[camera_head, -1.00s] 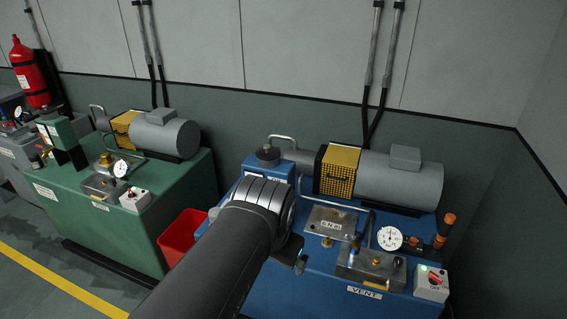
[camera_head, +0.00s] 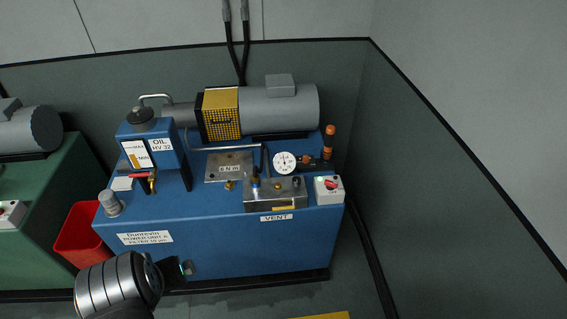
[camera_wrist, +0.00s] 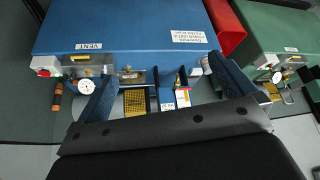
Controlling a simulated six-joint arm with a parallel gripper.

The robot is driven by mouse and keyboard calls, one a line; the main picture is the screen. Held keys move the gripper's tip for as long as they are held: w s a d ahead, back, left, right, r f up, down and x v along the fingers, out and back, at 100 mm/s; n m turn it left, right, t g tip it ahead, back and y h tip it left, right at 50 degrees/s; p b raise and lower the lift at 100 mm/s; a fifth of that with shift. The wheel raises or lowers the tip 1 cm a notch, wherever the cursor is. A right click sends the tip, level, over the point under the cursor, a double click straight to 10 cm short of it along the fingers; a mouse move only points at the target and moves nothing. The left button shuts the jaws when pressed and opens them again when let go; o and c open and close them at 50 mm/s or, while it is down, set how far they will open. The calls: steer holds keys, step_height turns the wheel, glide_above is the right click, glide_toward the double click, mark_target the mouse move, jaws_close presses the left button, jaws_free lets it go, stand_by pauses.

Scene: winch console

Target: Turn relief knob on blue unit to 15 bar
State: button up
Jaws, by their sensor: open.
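The blue unit (camera_head: 230,245) stands centre in the head view and upside down in the wrist view (camera_wrist: 130,30). Its round white gauge (camera_head: 284,162) is behind a metal valve block (camera_head: 262,199) above the VENT label; the needle is too small to read. Small brass and dark fittings sit on and beside the block; I cannot tell which is the relief knob. The gauge also shows in the wrist view (camera_wrist: 84,87). My gripper (camera_head: 180,269) is low in front of the unit's left side, apart from the block. In the wrist view my gripper (camera_wrist: 162,68) is open and empty.
A switch box with a red switch (camera_head: 329,188) stands right of the block, an orange-handled lever (camera_head: 330,136) behind it. The oil tank (camera_head: 150,150) and red-handled valve (camera_head: 146,176) are left. A red bin (camera_head: 82,236) and green unit (camera_head: 28,215) stand farther left.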

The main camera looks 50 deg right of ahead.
steer(key=shift+r, duration=0.1)
steer(key=c, duration=0.4)
steer(key=shift+w+d+r, duration=0.25)
steer(key=shift+w, duration=0.05)
steer(key=shift+c, duration=1.4)
steer(key=shift+n+g, duration=0.3)
steer(key=shift+g, duration=0.2)
steer(key=w+d+r, duration=0.3)
steer(key=d, duration=0.1)
steer(key=shift+w+d+r, duration=0.15)
steer(key=shift+w+r, duration=0.2)
steer(key=shift+r, duration=0.05)
steer(key=c, duration=0.3)
steer(key=w+d+r+g, duration=0.1)
steer(key=w+d+r, duration=0.25)
steer(key=d, duration=0.35)
steer(key=shift+c, duration=0.2)
steer(key=n+g+y, duration=0.2)
steer(key=n+g, duration=0.1)
steer(key=n, duration=0.1)
glide_above(297, 179)
step_height(297, 179, down, 17)
step_height(297, 179, down, 16)
steer(key=shift+f, duration=0.2)
